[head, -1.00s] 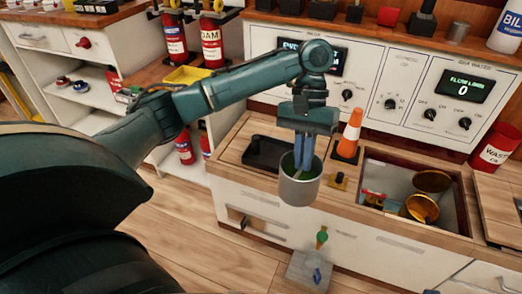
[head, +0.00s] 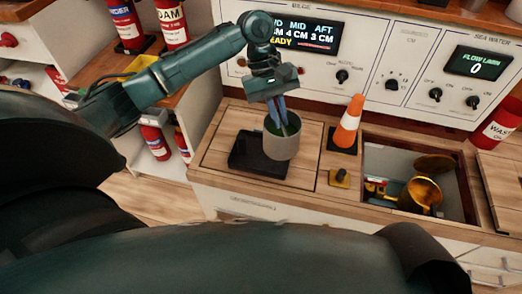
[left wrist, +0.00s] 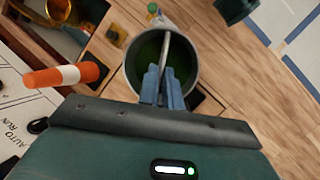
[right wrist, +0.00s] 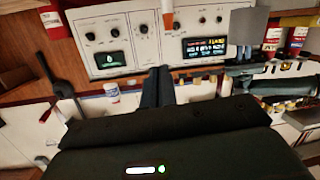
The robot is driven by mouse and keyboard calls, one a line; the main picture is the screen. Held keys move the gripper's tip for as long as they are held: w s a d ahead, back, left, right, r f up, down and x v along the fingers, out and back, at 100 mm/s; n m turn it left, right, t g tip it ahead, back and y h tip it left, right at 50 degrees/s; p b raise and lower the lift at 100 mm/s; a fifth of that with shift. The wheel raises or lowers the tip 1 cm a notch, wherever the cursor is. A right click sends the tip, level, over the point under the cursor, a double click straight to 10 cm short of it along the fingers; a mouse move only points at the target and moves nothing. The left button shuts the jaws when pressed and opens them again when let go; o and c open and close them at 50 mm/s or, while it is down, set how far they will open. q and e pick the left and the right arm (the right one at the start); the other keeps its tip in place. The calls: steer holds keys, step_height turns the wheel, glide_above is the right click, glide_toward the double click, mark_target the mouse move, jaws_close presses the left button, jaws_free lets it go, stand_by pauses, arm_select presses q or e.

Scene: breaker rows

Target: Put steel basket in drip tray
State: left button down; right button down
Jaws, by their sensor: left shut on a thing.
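The steel basket (head: 281,143) is a grey upright cup with a green inside. My left gripper (head: 283,122) is shut on its rim or handle from above. The basket also shows in the left wrist view (left wrist: 133,72), with the fingers (left wrist: 163,88) at its edge. The drip tray (head: 254,158) is a flat black tray on the wooden counter. In the head view the basket covers the tray's right part; I cannot tell the height between them. My right gripper (right wrist: 158,86) shows only in the right wrist view, its fingers together and empty.
An orange and white cone (head: 347,124) stands on a black base right of the basket. A small yellow block (head: 340,178) and an open well (head: 380,160) with brass pieces (head: 421,190) lie further right. The control panel (head: 300,65) rises behind.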

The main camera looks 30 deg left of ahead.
arm_select(q)
steer(key=w+a+f+n+t+b, duration=0.1)
steer(key=f+n, duration=0.3)
steer(key=f, duration=0.1)
steer(key=w+a+f+n+t+b, duration=0.1)
steer(key=a+f+n+t, duration=0.1)
steer(key=f+n, duration=0.2)
steer(key=w+a+f+n+t+b, duration=0.1)
steer(key=w+a+f+n+t, duration=0.1)
steer(key=f+n, duration=0.2)
step_height(320, 180, down, 2)
steer(key=shift+f+y, duration=0.1)
steer(key=shift+y, duration=0.3)
arm_select(e)
steer(key=shift+w+a+r+n+t+y, duration=0.1)
steer(key=shift+w+a+n+t+y, duration=0.15)
steer(key=shift+a+n+t+y, duration=0.35)
arm_select(q)
steer(key=shift+s, duration=0.1)
steer(key=c, duration=1.6)
jaws_free()
arm_select(e)
steer(key=shift+d, duration=0.1)
